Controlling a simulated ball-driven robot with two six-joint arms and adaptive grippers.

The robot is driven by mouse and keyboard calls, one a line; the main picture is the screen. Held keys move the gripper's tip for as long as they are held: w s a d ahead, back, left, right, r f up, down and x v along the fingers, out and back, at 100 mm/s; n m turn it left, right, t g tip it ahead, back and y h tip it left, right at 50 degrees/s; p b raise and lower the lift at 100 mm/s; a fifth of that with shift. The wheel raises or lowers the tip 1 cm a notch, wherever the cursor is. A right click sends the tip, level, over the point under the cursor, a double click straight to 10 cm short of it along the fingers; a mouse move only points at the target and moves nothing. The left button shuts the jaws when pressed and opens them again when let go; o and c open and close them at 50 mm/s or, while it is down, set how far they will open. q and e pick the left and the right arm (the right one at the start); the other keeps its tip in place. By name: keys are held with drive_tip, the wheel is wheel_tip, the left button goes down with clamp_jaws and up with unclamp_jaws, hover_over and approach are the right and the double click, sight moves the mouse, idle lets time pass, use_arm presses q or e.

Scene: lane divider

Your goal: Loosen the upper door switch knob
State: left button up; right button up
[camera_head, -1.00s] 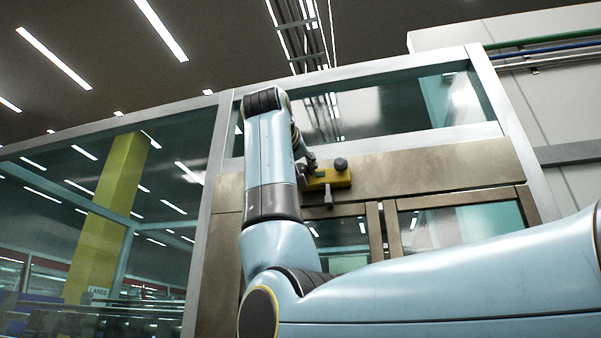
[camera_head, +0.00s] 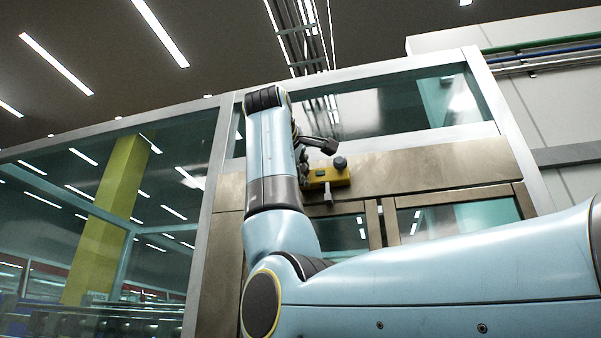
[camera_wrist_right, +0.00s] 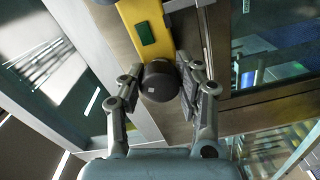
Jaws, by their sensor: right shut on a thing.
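A yellow switch box (camera_head: 329,176) is mounted on the brown metal crossbar of the frame. A dark round knob (camera_head: 340,163) shows at its right end, and a small grey lever-like part (camera_head: 328,194) hangs below it. In the wrist view the yellow box (camera_wrist_right: 143,25) has a green patch, and another dark round knob (camera_wrist_right: 160,82) sits at its near end. My right gripper (camera_wrist_right: 156,92) is shut on this near knob, with a finger on each side. In the head view my right gripper (camera_head: 312,158) is at the box's left end, and my wrist hides the held knob.
A glazed metal frame (camera_head: 218,160) surrounds the crossbar (camera_head: 430,170), with window panes above and below. A yellow column (camera_head: 105,220) stands behind glass at the left. My right arm fills the lower right. My left gripper is out of view.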

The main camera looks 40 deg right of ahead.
drive_tip(key=n+b, duration=0.1)
drive_tip(key=n, duration=0.5)
drive_tip(key=shift+n, duration=0.3)
idle(0.4)
drive_tip(key=o, duration=1.2)
drive_tip(key=shift+w, duration=0.1)
drive_tip(key=v, duration=1.2)
